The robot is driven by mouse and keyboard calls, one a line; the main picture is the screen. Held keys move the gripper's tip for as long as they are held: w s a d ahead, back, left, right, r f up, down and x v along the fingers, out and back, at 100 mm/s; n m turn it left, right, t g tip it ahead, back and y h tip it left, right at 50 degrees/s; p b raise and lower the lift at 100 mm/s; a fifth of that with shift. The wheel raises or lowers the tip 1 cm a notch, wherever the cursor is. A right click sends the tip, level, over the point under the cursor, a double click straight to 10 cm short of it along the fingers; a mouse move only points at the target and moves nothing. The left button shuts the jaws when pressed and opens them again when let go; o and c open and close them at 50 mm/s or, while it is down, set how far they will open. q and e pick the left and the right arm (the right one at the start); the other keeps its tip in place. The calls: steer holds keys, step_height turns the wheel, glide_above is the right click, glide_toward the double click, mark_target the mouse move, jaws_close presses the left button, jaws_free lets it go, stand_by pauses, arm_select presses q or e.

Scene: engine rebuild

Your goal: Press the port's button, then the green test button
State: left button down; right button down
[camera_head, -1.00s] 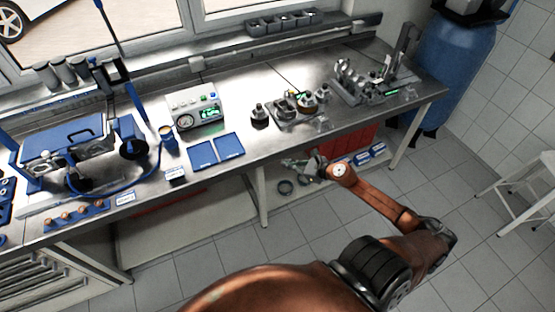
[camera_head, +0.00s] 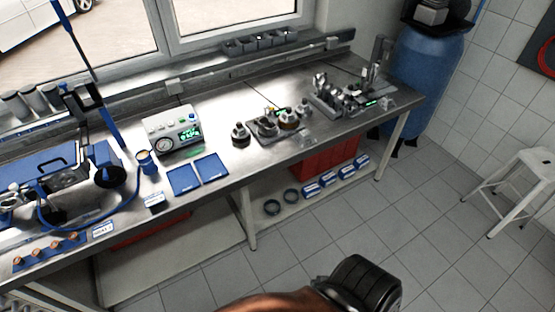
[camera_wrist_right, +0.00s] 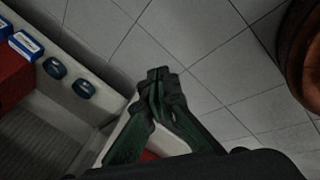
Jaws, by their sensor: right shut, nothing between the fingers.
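A grey tester box (camera_head: 172,136) with a round gauge and a lit green display stands on the bench, left of centre in the head view. Small coloured buttons sit on its top, one of them greenish (camera_head: 182,120); they are too small to make out well. I cannot tell which part is the port or its button. My right gripper (camera_wrist_right: 158,75) is shut and empty in the right wrist view, over the floor beside the low shelf, away from the tester box. It does not show in the head view, where only my arm shows at the bottom. My left gripper is not in view.
A blue rig (camera_head: 70,172) with a hose is at left. Metal engine parts (camera_head: 268,127) are at right. Blue rings (camera_wrist_right: 70,78) lie on the low shelf. A white stool (camera_head: 520,185) stands right.

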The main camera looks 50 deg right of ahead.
steer(key=s+a+f+m+g+y, duration=0.1)
steer(key=s+a+f+m, duration=0.2)
steer(key=s+a, duration=0.4)
steer(key=s+a+f+m+g, duration=0.2)
steer(key=s+a+f+m, duration=0.1)
steer(key=s+a+f, duration=0.2)
steer(key=shift+s+a+f+m+g+y+b, duration=0.2)
steer(key=shift+s+a+m+g+y+b, duration=0.15)
steer(key=shift+s+a, duration=0.85)
